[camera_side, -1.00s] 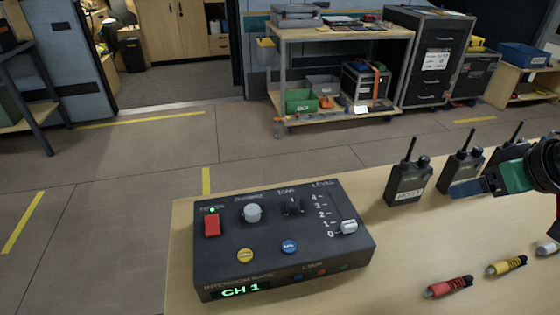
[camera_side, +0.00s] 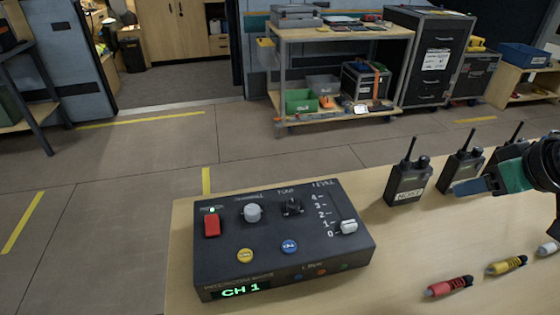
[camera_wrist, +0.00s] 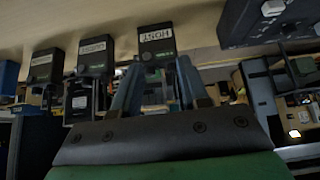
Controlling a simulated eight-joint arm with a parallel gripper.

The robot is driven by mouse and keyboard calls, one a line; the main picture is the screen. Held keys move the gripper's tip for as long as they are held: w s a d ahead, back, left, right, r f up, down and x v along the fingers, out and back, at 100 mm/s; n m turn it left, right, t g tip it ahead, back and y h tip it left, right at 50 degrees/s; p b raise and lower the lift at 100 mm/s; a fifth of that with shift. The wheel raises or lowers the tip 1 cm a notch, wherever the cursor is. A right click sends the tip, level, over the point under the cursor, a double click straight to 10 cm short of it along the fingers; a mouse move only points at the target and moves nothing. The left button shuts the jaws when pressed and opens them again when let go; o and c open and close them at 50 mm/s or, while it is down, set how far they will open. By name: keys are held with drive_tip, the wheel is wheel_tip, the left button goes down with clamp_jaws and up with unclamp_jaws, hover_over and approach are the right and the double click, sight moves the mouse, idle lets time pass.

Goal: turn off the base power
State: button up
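The intercom base (camera_side: 285,235) is a dark box on the wooden table in the side view. Its red power switch (camera_side: 212,226) is at the upper left, with a lit green light (camera_side: 212,210) just above it. The display (camera_side: 241,291) glows green with "CH 1". My gripper (camera_side: 468,188) is at the right, in front of the radios and well away from the base. In the wrist view my gripper (camera_wrist: 157,76) has its two fingers apart with nothing held between them. Part of the base (camera_wrist: 275,22) shows at that view's upper right; the switch cannot be made out there.
The base also carries a grey knob (camera_side: 252,212), a black knob (camera_side: 292,207), yellow (camera_side: 245,255) and blue (camera_side: 289,246) buttons, and a white slider (camera_side: 348,227). Upright radios (camera_side: 408,182) stand behind my gripper. Red (camera_side: 448,287) and yellow (camera_side: 506,265) connectors lie in front. Table between is clear.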

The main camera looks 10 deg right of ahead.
drive_tip(key=shift+w+a+r+n+y, duration=0.2)
drive_tip(key=shift+w+a+r+n, duration=0.15)
drive_tip(key=shift+a, duration=0.15)
drive_tip(key=shift+w+a+r+n+y, duration=0.2)
drive_tip(key=shift+w+a+n, duration=0.15)
drive_tip(key=shift+a, duration=0.15)
clamp_jaws()
drive_tip(key=w+a+r+n+g+y, duration=0.1)
drive_tip(key=w+a+n+g+y, duration=0.2)
drive_tip(key=a+n, duration=0.5)
drive_tip(key=w+a+r+n+g+y, duration=0.2)
drive_tip(key=w+a+n+y, duration=0.3)
drive_tip(key=a, duration=1.3)
drive_tip(key=shift+w+n+g, duration=0.2)
drive_tip(key=shift+n+g, duration=0.2)
drive_tip(key=shift+n, duration=1.6)
drive_tip(key=shift+f, duration=0.1)
